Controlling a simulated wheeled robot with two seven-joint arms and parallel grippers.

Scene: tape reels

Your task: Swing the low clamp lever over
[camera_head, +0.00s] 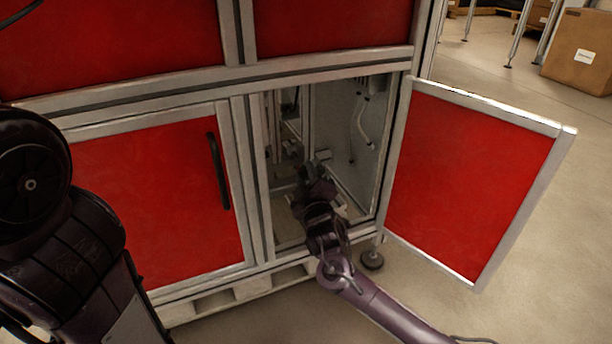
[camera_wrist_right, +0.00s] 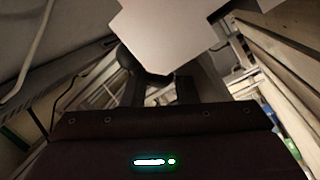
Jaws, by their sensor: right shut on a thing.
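My right gripper (camera_head: 313,172) reaches into the open lower compartment of the red cabinet. It is shut on what seems to be the low clamp lever, mostly hidden by the gripper in the head view. In the right wrist view a dark rounded piece (camera_wrist_right: 127,60), probably the lever's handle, shows at the fingers (camera_wrist_right: 160,90). A pale angular plate (camera_wrist_right: 175,35) covers much of the space beyond the fingertips. My left arm fills the left edge of the head view; its gripper is out of view.
The open red door (camera_head: 470,180) stands to the right of the compartment. The closed door (camera_head: 155,200) with a black handle (camera_head: 218,171) is on the left. The frame post (camera_head: 255,175) borders the opening closely. A cable (camera_head: 361,125) hangs on the inner right wall.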

